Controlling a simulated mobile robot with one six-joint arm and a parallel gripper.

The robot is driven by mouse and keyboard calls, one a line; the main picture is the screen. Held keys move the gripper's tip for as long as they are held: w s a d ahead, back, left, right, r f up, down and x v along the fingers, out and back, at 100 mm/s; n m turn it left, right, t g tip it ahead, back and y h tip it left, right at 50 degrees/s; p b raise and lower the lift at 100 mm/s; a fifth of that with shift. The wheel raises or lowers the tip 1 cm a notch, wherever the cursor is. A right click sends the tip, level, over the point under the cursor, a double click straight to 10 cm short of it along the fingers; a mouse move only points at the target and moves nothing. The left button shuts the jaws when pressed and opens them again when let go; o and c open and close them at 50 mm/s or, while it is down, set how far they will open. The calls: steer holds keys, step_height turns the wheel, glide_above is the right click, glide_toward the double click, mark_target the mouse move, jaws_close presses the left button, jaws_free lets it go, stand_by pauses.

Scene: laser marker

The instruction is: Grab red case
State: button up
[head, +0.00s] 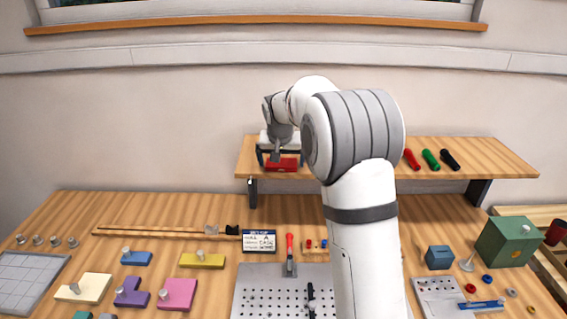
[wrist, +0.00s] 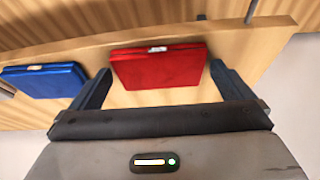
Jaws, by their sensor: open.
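The red case (head: 283,165) lies on the raised wooden shelf, partly covered by my gripper in the head view. In the wrist view the red case (wrist: 158,67) is a flat box with a small pale patch on its edge, and it shows between my two fingers. My gripper (wrist: 158,82) is open, with one finger on each side of the case; I cannot tell whether either touches it. In the head view my gripper (head: 277,158) is over the left part of the shelf.
A blue case (wrist: 44,80) lies just outside one finger in the wrist view. The shelf (head: 480,160) also holds red, green and black handles (head: 430,158) at right. Below, the workbench (head: 215,285) carries colored blocks, a perforated plate and a green box (head: 505,240).

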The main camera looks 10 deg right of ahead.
steer(key=shift+c, duration=0.2)
steer(key=c, duration=0.8)
steer(key=shift+r, duration=0.1)
